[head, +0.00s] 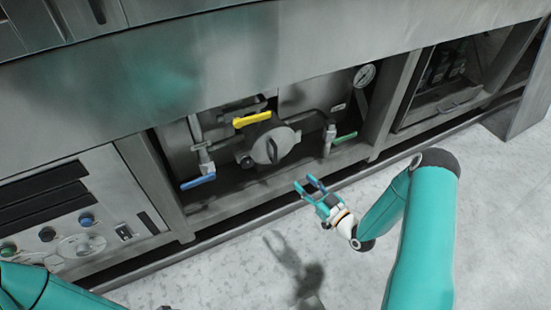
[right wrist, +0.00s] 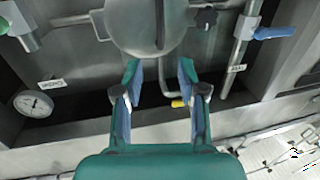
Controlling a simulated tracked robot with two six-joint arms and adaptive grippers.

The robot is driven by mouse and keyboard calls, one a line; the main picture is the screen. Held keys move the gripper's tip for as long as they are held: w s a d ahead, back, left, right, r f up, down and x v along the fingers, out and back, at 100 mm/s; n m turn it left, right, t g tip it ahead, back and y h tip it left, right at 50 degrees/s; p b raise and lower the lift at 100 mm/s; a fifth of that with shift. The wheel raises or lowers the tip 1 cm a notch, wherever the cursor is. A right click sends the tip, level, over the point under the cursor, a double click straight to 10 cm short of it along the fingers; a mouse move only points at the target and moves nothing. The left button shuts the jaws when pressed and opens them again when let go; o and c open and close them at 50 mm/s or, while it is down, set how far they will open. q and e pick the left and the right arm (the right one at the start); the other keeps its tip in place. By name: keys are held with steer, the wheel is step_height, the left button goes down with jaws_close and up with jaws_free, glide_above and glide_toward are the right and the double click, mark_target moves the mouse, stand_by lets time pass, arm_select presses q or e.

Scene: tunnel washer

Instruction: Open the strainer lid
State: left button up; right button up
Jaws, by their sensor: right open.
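The strainer lid (head: 272,149) is a round grey metal disc with a bar handle across its face, set in the recess under the machine's front panel. It looks closed. In the right wrist view the lid (right wrist: 125,22) is at the top, cut off by the frame edge, with its handle dark and upright. My right gripper (head: 311,186) is open and empty, below and to the right of the lid in the head view and apart from it. In the right wrist view its two fingers (right wrist: 160,68) point toward the lid. My left gripper is out of view.
Around the lid are a yellow valve handle (head: 252,119), a blue handle (head: 198,181), a green handle (head: 345,138) and a pressure gauge (head: 365,75). A dark knob (right wrist: 206,17) sits beside the lid. The floor (head: 230,270) in front is clear.

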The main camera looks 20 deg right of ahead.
mark_target(276, 162)
steer(key=b+x, duration=0.3)
steer(key=x, duration=1.2)
steer(key=shift+w+a, duration=0.15)
jaws_close()
